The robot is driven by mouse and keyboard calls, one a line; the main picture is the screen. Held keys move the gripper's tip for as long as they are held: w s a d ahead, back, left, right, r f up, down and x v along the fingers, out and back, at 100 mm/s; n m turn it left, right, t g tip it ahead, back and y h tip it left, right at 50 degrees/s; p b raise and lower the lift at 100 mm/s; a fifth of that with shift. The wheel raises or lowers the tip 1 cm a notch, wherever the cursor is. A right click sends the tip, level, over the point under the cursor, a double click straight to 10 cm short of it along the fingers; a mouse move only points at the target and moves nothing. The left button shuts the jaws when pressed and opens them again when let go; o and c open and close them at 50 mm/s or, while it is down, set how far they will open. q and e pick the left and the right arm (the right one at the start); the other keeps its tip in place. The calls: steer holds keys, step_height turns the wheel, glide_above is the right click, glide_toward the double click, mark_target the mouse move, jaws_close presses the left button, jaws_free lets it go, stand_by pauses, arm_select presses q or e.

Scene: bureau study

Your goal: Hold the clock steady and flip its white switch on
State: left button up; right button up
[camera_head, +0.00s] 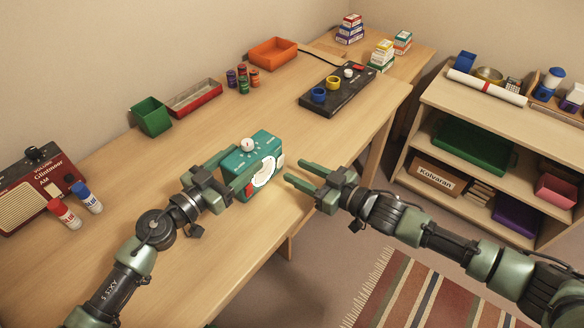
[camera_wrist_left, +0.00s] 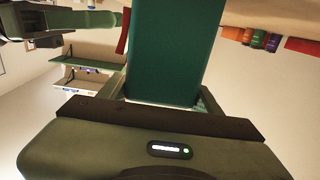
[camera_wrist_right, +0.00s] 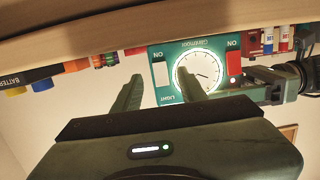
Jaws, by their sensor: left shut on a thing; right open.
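The teal clock (camera_head: 240,165) stands on the desk near its front edge, with a pale knob on top. My left gripper (camera_head: 236,168) is shut on the clock's body, which also fills the middle of the left wrist view (camera_wrist_left: 175,50). The right wrist view shows the clock face (camera_wrist_right: 200,75) upside down. The white switch (camera_wrist_right: 161,73) is left of the dial there, and a red switch (camera_wrist_right: 233,62) is right of it. My right gripper (camera_head: 297,172) is open and empty, facing the clock front with a gap between. I cannot tell the white switch's position.
A black panel with knobs (camera_head: 338,92), an orange tray (camera_head: 272,53), a green bin (camera_head: 151,116), small jars and a red radio (camera_head: 35,190) stand on the desk, away from the clock. A shelf unit (camera_head: 500,110) is to the right.

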steer(key=v, duration=0.9)
steer(key=shift+w, duration=0.1)
arm_select(q)
steer(key=o, duration=1.9)
steer(key=shift+o, duration=0.2)
